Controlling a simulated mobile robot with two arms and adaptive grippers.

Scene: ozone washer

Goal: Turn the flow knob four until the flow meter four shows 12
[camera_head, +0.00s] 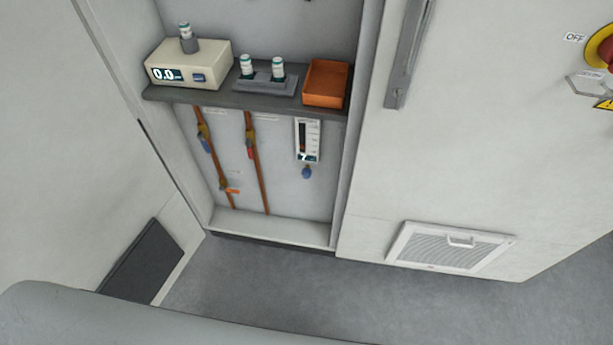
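A white flow meter (307,138) with a dark vertical tube and a small dark display is mounted on the back panel of the recess, below the shelf. Its reading is too small to make out for sure. A blue knob (307,172) sits just under the meter. I cannot read a number on either one. Neither of my grippers shows in the head view, and nothing touches the knob.
The dark shelf (222,98) above holds a cream instrument showing 0.0 (215,64), vials in a grey holder (266,85) and an orange tray (326,82). Copper pipes (256,165) with valves run left of the meter. Grey floor (290,290) lies clear in front.

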